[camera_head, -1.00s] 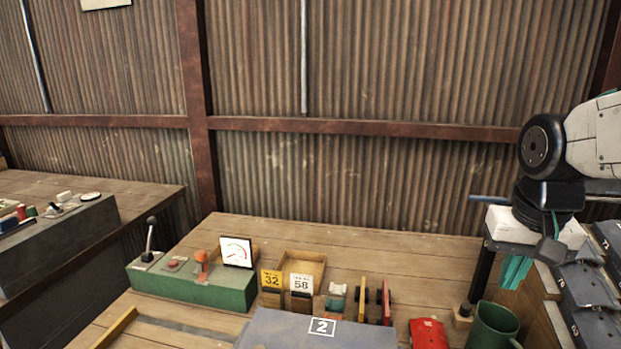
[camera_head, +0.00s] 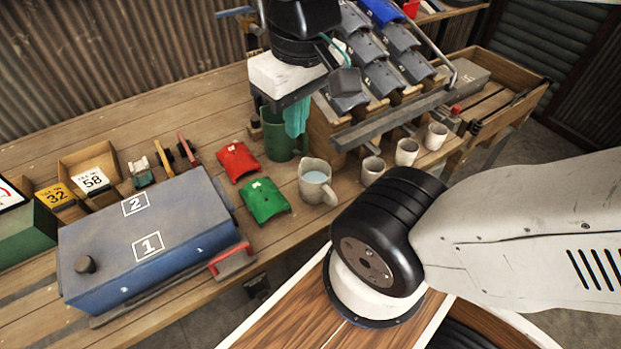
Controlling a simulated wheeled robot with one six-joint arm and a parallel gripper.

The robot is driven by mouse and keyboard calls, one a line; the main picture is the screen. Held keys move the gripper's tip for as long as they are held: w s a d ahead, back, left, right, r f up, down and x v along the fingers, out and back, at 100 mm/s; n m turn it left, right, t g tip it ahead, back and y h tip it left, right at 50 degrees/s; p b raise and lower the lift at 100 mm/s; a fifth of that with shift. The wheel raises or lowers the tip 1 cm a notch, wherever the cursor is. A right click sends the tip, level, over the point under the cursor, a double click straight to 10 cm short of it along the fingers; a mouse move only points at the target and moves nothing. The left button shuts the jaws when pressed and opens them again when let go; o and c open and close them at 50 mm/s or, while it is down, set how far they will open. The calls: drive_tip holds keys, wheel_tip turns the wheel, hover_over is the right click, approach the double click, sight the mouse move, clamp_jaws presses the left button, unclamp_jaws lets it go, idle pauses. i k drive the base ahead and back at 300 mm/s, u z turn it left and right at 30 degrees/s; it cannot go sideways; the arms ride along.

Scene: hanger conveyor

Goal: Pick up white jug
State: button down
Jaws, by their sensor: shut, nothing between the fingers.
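The white jug (camera_head: 308,168) stands upright on the wooden workbench, right of the green metal piece. It is off-white, with a spout, a handle toward the lower right and pale bluish liquid inside. My gripper (camera_head: 295,124) shows small teal fingers pointing down, above and slightly left of the jug in the picture. It is shut and empty, apart from the jug. The fingers overlap the green mug (camera_head: 277,140) behind them in the picture.
Red (camera_head: 238,161) and green (camera_head: 264,200) metal pieces lie left of the jug. Several pale cups (camera_head: 407,152) stand to its right, below a rack of grey pieces (camera_head: 382,79). A blue box (camera_head: 145,235) stands at left. Bare bench (camera_head: 180,125) lies behind.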

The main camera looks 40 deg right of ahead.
sight(314, 175)
drive_tip(key=k, duration=0.5)
drive_tip(key=z, duration=0.9)
drive_tip(key=i, duration=0.25)
drive_tip(key=u, duration=2.75)
drive_tip(key=k, duration=0.7)
drive_tip(key=z, duration=0.6)
